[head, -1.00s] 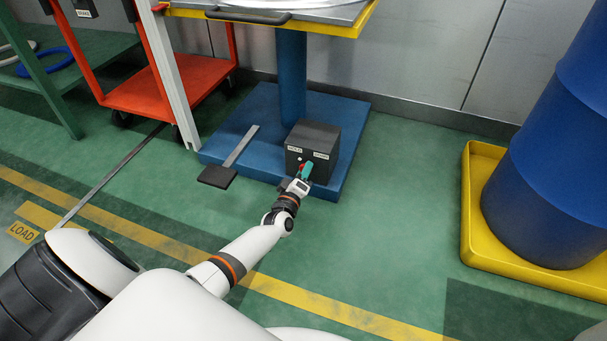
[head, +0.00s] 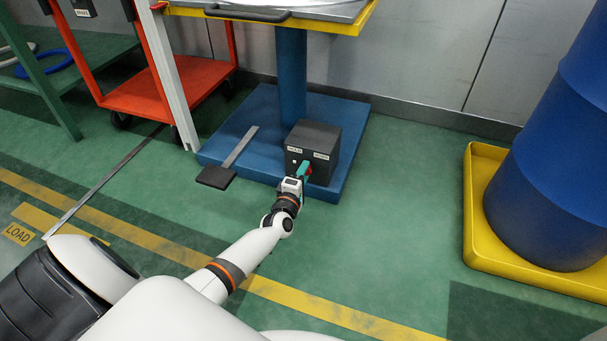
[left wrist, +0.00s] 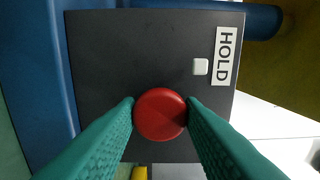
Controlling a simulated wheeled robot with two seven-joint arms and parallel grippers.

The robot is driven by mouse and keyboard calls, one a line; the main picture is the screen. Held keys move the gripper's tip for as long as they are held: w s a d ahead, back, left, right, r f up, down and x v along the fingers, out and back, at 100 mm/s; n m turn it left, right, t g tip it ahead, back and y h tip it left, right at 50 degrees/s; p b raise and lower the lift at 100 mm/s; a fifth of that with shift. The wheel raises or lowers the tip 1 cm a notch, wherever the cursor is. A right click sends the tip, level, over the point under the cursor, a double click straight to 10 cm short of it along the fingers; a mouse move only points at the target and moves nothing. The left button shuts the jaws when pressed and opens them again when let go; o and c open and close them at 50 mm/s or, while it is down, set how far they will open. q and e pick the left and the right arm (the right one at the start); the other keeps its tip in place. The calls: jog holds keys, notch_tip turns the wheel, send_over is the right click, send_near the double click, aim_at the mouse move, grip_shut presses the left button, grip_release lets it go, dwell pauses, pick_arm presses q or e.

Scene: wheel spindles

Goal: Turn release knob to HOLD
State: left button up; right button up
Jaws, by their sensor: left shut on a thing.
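The release knob is a round red knob (head: 309,171) on the front of a dark grey box (head: 328,138). It shows in the middle of the left wrist view (left wrist: 160,114). My left gripper (head: 305,170) is shut on it, one teal finger touching each side. The HOLD label (left wrist: 227,57) and a small white square (left wrist: 200,67) are right of the knob in that view, with the lettering turned sideways. A second label (head: 321,156) sits at the box's upper right, too small to read. No pointer shows on the knob. My right gripper is not in view.
The box stands on a blue base (head: 265,110) with a blue column (head: 292,75) behind it. A black pedal (head: 216,177) lies to the left. An orange cart (head: 170,88) is at the left, and a blue drum (head: 550,190) in a yellow tray at the right. Floor between is clear.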

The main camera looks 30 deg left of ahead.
pick_arm(q)
jog(key=shift+f, duration=0.1)
jog(key=o, duration=1)
jog(key=p+v, duration=0.6)
jog(key=v, duration=0.6)
jog(key=shift+s+p, duration=0.1)
jog(key=shift+p, duration=0.25)
